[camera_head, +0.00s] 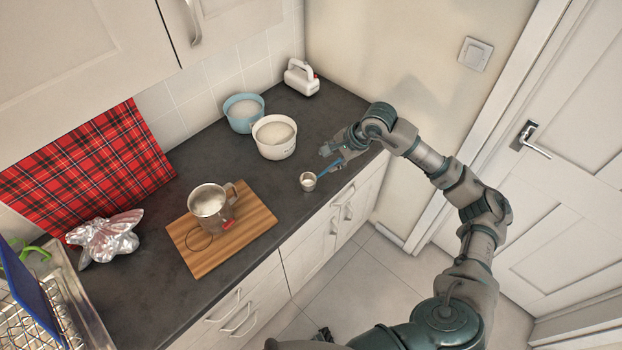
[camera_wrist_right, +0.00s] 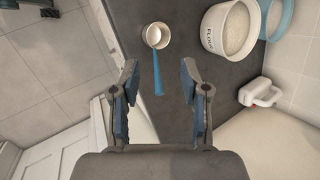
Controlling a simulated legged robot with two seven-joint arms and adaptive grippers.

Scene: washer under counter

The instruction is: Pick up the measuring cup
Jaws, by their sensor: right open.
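The measuring cup (camera_head: 308,182) is a small metal cup with a blue handle. It stands on the dark counter near its front edge, and its handle points toward my right gripper (camera_head: 332,154). In the right wrist view the measuring cup (camera_wrist_right: 157,35) is ahead of the open right gripper (camera_wrist_right: 158,72), and its blue handle extends back between the two fingers in the picture. The gripper holds nothing; whether a finger touches the handle cannot be told. A small dark part at the bottom edge of the head view may be my left gripper; its jaws cannot be made out.
A white flour bowl (camera_head: 274,146), a blue bowl (camera_head: 244,124) and a white hand mixer (camera_head: 301,78) stand behind the cup. A metal sifter mug (camera_head: 211,205) sits on a wooden board (camera_head: 252,226) to the left. The wall is close on the right.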

